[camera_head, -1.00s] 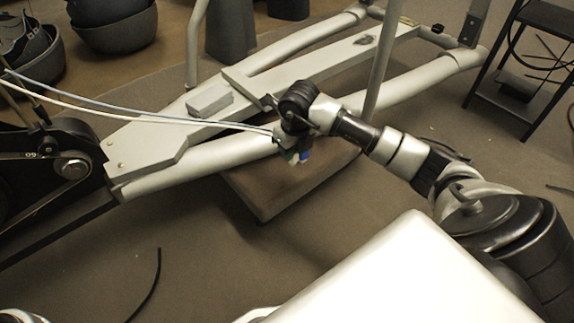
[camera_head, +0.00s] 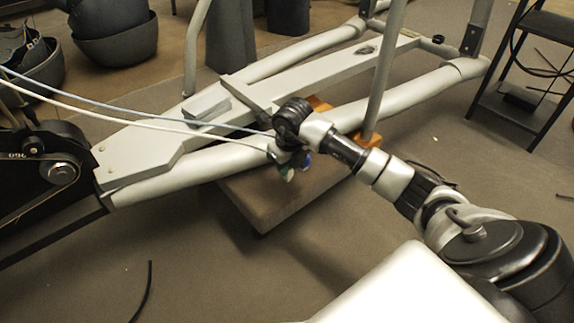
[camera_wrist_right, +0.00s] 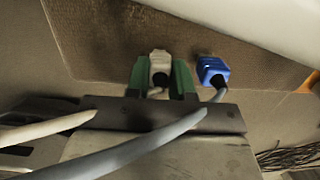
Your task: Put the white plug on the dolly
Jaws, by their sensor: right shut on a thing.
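The white plug (camera_wrist_right: 159,62) sits between the green fingertips of my right gripper (camera_wrist_right: 160,78) in the right wrist view. The gripper is shut on it. In the head view my right gripper (camera_head: 288,170) is over the brown dolly (camera_head: 258,212), whose near corner and edge show below it. The dolly's brown top (camera_wrist_right: 105,28) lies behind the plug in the wrist view. I cannot tell whether the plug touches it. My left gripper is not in view.
A blue plug (camera_wrist_right: 212,72) is just right of the white plug; its support is unclear. A long grey metal frame (camera_head: 150,150) lies across the dolly, by orange blocks (camera_head: 370,139). A black stand (camera_head: 525,85) is at right. White and blue-grey cables (camera_head: 130,108) trail left.

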